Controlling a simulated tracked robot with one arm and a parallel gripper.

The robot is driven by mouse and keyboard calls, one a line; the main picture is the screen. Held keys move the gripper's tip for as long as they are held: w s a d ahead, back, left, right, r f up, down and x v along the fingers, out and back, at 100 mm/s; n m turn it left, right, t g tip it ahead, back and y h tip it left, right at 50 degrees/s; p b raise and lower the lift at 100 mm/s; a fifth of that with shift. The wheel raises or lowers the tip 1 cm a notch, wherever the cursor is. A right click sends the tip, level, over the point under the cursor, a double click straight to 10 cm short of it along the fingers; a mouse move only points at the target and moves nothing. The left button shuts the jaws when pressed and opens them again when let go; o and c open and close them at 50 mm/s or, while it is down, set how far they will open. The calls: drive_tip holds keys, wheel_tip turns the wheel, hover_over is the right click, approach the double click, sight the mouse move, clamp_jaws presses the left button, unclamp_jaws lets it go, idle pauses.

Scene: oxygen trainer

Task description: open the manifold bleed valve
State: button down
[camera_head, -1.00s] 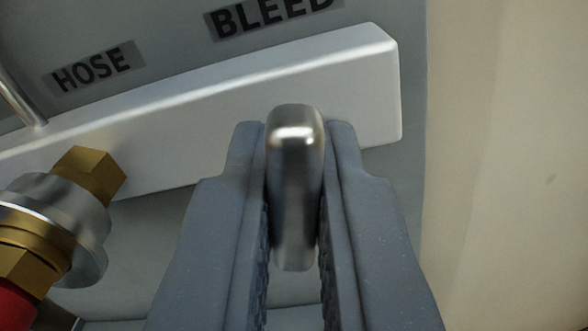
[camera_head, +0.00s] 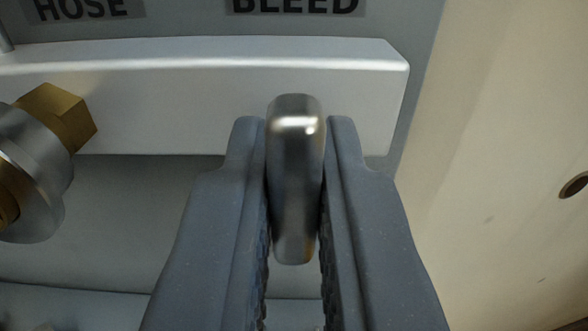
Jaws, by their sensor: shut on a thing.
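The bleed valve's metal handle (camera_head: 295,190) is a shiny rounded lever in the middle of the view. My gripper (camera_head: 295,140) is shut on it, with one dark grey finger against each side. The handle stands in front of the silver manifold block (camera_head: 170,95), below the label BLEED (camera_head: 295,4). The valve's body and stem are hidden behind the handle and fingers.
A brass and steel hose fitting (camera_head: 45,150) sticks out of the block at the left, under the label HOSE (camera_head: 85,8). A grey panel (camera_head: 130,220) lies behind. A cream wall (camera_head: 500,150) with a dark round hole is at the right.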

drive_tip(key=c, duration=1.5)
unclamp_jaws()
drive_tip(key=shift+a+f, duration=0.2)
drive_tip(key=shift+f, duration=0.25)
drive_tip(key=shift+d+r, duration=0.1)
drive_tip(key=shift+r, duration=0.1)
drive_tip(key=shift+r, duration=0.1)
drive_tip(key=shift+s+d, duration=0.1)
drive_tip(key=shift+s, duration=0.05)
drive_tip(key=s, duration=1.3)
drive_tip(key=shift+s+a+b, duration=0.25)
drive_tip(key=shift+a+b, duration=0.1)
